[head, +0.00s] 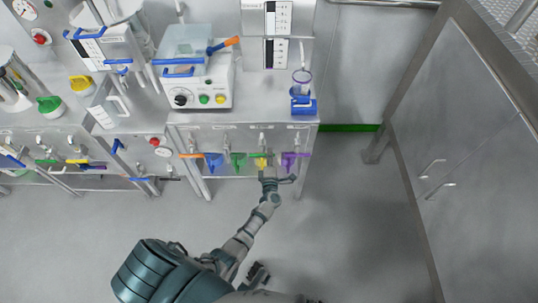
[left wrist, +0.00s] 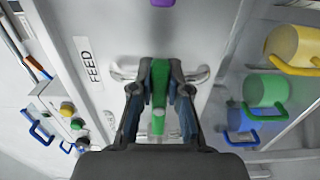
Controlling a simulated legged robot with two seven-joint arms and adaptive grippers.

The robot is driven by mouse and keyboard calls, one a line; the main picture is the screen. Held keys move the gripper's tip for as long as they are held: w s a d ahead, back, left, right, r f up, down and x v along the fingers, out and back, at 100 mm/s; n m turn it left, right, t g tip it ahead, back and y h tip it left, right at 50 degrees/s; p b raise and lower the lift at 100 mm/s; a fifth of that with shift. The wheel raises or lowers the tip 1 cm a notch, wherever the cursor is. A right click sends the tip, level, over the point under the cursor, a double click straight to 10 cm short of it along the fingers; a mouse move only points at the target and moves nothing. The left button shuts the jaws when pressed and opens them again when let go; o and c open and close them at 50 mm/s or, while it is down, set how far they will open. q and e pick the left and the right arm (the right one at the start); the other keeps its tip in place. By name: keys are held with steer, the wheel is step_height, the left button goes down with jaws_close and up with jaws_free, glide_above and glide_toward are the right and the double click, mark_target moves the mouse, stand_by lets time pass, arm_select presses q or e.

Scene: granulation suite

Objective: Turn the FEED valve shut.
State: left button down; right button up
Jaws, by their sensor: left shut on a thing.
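The FEED label (left wrist: 89,62) is on the panel in the left wrist view, beside a green lever handle (left wrist: 159,80). My left gripper (left wrist: 160,95) is shut on this handle, one finger on each side. The handle lies across a metal pipe (left wrist: 122,72) behind it. In the head view, my left gripper (head: 272,180) reaches the row of valves under the bench's front edge, at the green handle (head: 256,155) above a yellow part (head: 262,164). The gripper partly hides this valve. A dark shape (head: 258,273) near the bottom may be my right gripper; its jaws are unclear.
A purple valve (head: 291,161) is just right of my left gripper. Green (head: 238,161) and blue (head: 213,162) parts are to its left. A control box (head: 198,92) stands on the bench. A steel cabinet (head: 450,130) is at the right. The floor between is clear.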

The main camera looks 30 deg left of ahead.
arm_select(q)
steer(key=shift+d+f, duration=0.4)
steer(key=c, duration=1.1)
jaws_free()
steer(key=shift+r, duration=0.1)
steer(key=shift+r, duration=0.1)
steer(key=v, duration=1.2)
steer(key=shift+a, duration=0.1)
